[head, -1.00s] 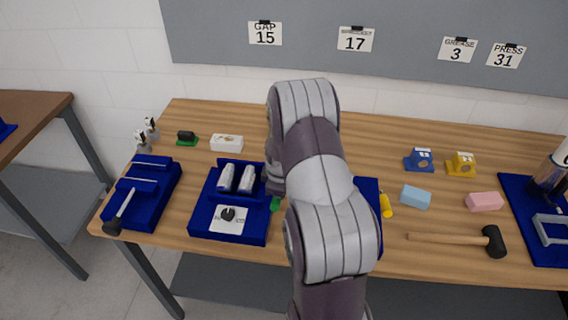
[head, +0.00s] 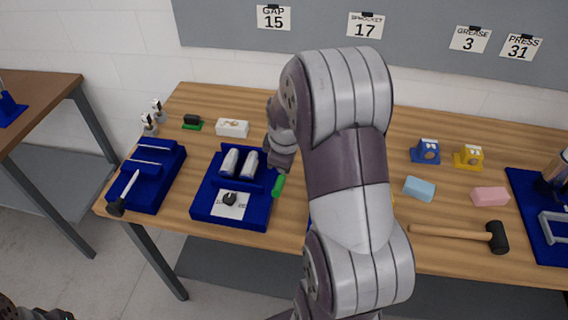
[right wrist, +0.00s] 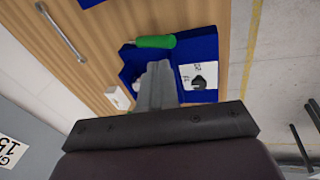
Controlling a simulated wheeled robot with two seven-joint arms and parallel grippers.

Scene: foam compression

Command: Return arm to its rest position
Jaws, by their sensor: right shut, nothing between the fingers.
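My right arm (head: 350,175) rises large through the middle of the head view and bends over the table. Its wrist end (head: 281,148) hangs by the right edge of a blue fixture (head: 205,208), and the fingertips are hidden there. In the right wrist view my right gripper (right wrist: 158,72) is shut and empty, its fingers together above the blue fixture (right wrist: 207,48). The fixture holds two grey cylinders (head: 240,163) and a black knob (head: 230,199) on a white label. A green cylinder (head: 278,186) lies along its edge. My left gripper is not clearly seen.
The wooden table (head: 450,120) holds a blue rack (head: 150,185), a white box (head: 232,127), blue (head: 419,188) and pink (head: 490,196) blocks, a mallet (head: 497,237) and a blue tray (head: 530,225). A grey board (head: 420,20) stands behind. My arm hides the table's middle.

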